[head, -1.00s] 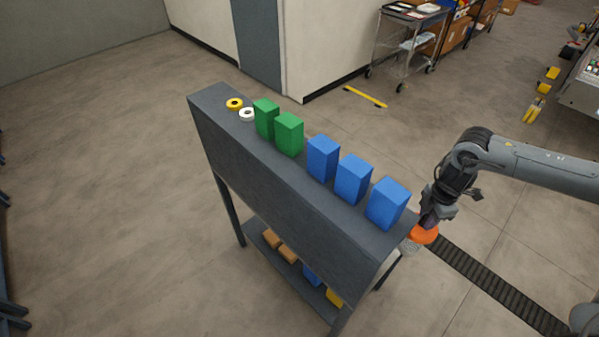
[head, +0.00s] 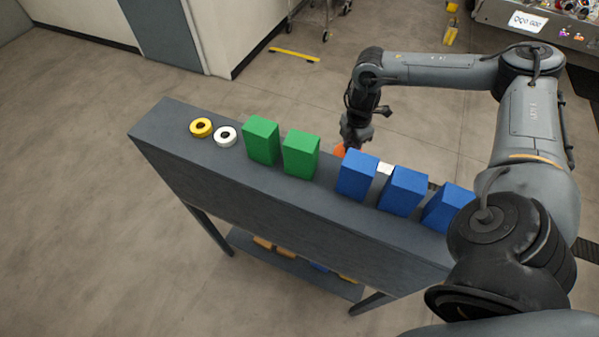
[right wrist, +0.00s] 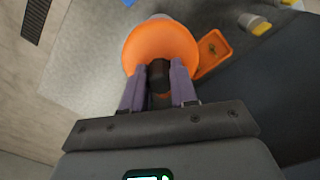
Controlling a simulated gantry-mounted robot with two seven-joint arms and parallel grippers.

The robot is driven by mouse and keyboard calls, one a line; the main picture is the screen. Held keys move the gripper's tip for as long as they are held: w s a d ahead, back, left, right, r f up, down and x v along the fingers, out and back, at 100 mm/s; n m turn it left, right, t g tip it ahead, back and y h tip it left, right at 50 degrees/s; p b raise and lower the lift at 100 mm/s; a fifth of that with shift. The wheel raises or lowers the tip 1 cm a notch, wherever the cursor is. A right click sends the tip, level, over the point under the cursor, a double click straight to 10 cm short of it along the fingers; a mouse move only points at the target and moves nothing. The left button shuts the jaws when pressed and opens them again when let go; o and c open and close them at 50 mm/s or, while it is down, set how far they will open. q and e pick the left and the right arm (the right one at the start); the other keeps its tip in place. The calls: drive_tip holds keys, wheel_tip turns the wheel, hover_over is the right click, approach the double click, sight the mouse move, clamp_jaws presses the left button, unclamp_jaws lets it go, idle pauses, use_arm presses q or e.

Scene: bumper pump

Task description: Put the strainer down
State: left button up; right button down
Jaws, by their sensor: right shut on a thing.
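The strainer has a round orange top. In the right wrist view the orange top (right wrist: 160,43) fills the space just beyond my fingertips. My right gripper (right wrist: 158,80) is shut on its dark knob, between two greyish-purple fingers. In the head view only a small orange patch (head: 340,151) shows under my right gripper (head: 352,140), at the far side of the shelf's top between a green and a blue block. The rest of the strainer is hidden, so I cannot tell whether it touches anything. My left gripper is not in view.
The narrow grey shelf (head: 160,125) carries two green blocks (head: 300,155), several blue blocks (head: 357,176), a yellow ring (head: 201,127) and a white ring (head: 225,136). In the wrist view an orange tray-like thing (right wrist: 212,52) lies beside the strainer. Floor is open beyond the shelf.

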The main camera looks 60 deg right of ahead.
drive_tip(key=w+a+f+p, duration=0.3)
drive_tip(key=w+a+f, duration=0.3)
drive_tip(key=w+f, duration=0.3)
drive_tip(key=shift+a+f, duration=0.3)
drive_tip(key=shift+f, duration=0.6)
drive_tip(key=shift+w+f, duration=0.1)
drive_tip(key=c, duration=0.9)
unclamp_jaws()
